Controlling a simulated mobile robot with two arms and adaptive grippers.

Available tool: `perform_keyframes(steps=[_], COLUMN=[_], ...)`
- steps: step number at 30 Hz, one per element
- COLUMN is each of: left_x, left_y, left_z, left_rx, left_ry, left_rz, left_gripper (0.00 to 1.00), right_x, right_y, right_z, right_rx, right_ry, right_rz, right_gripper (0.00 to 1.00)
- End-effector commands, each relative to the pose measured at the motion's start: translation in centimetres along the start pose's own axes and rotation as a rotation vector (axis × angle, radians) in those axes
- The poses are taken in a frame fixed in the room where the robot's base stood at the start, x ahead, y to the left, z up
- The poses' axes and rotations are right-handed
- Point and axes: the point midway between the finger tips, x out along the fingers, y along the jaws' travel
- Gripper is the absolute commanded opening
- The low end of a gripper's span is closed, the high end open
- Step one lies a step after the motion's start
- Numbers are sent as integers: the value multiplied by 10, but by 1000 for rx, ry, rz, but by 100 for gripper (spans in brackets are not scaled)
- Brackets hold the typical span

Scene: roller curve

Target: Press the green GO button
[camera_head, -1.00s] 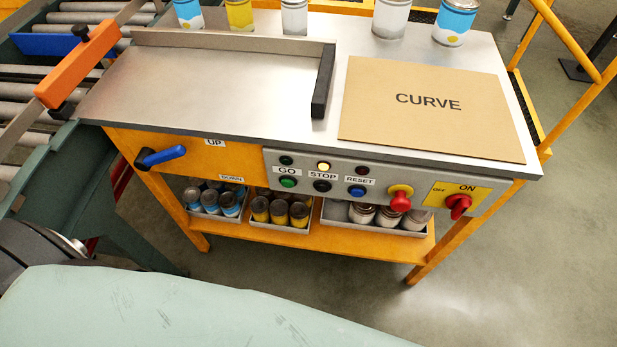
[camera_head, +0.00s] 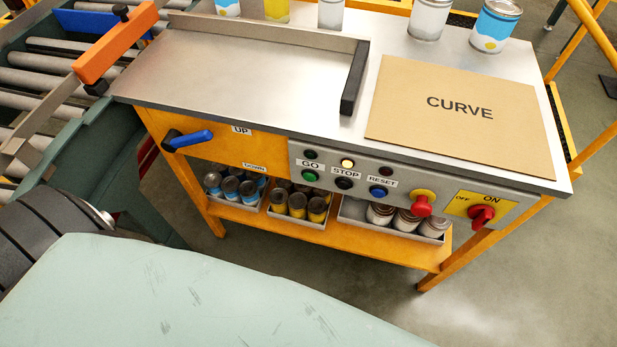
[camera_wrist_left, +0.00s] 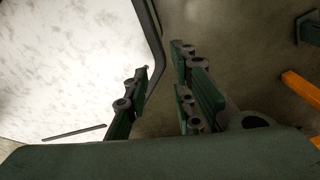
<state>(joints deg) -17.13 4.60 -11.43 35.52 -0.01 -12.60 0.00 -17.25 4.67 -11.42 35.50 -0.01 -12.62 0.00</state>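The green GO button (camera_head: 310,175) sits on the grey control panel (camera_head: 450,205) on the front of the table, under the GO label. The black STOP button (camera_head: 344,183) and blue RESET button (camera_head: 378,191) are to its right. A lamp above STOP is lit yellow; those above GO and RESET are dark. My left gripper (camera_wrist_left: 160,85) shows in the left wrist view, with its fingers apart and nothing between them. It is not in the head view, and no button shows in the wrist view. My right gripper is in neither view.
A red mushroom knob (camera_head: 422,204) and a red ON/OFF switch (camera_head: 482,215) are right of the buttons. A blue-handled lever (camera_head: 190,140) sticks out at the left. Cans stand on the tabletop and in trays below. A roller conveyor (camera_head: 45,78) is at the left.

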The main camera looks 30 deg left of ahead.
Motion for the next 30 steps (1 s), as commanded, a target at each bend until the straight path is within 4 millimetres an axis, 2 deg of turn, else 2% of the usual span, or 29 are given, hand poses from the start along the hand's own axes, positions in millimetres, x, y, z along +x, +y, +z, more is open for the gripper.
perform_keyframes(steps=[1, 7, 30], left_x=[0, 0, 0], left_y=[0, 0, 0], left_z=[0, 1, 1], left_rx=[0, 0, 1], left_ry=[-1, -1, -2], left_rz=[0, 0, 0], left_gripper=[16, 0, 0], right_x=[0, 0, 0], right_y=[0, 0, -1], right_z=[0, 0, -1], right_rx=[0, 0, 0], right_ry=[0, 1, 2], right_rz=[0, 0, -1], right_gripper=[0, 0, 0])
